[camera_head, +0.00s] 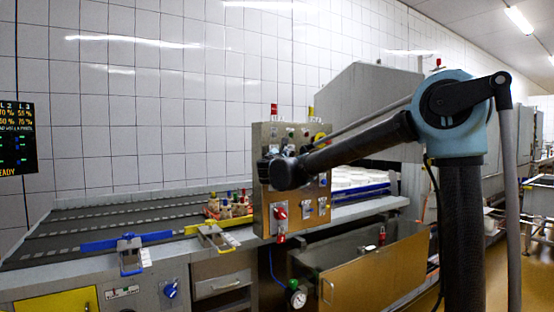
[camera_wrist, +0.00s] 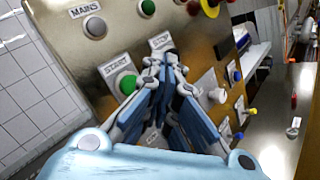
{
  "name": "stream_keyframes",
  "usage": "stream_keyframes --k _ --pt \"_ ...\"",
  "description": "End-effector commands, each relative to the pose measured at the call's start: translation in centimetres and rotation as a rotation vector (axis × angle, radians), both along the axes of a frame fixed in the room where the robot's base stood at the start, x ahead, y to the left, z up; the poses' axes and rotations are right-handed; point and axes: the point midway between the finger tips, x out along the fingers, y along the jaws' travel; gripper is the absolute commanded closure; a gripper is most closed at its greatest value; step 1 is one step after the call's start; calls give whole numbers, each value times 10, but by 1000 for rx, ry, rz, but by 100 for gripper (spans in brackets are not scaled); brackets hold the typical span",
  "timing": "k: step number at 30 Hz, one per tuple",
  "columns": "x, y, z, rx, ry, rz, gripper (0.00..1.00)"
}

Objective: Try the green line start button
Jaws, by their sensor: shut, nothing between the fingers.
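The green start button (camera_wrist: 127,84) sits on a pale plate marked START on the metal control panel (camera_wrist: 120,48). My gripper (camera_wrist: 165,57) is shut and empty, with its fingertips in front of the panel, just up and right of the green button. The left finger borders the button and may hide part of its edge. A plate marked STOP (camera_wrist: 161,41) shows just above the fingertips; whatever is below it is hidden by the fingers. I cannot tell whether the fingertips touch the panel.
Bottles (camera_head: 228,206) stand on the conveyor (camera_head: 110,222) left of the panel.

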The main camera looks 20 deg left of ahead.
Motion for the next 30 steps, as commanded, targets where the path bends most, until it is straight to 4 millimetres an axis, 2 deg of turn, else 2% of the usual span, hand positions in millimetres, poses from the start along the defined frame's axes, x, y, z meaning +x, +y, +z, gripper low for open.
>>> stream_keyframes --k 9,30 --pt "14 16 0 0 0 0 100" --pt "14 17 0 0 0 0 100"
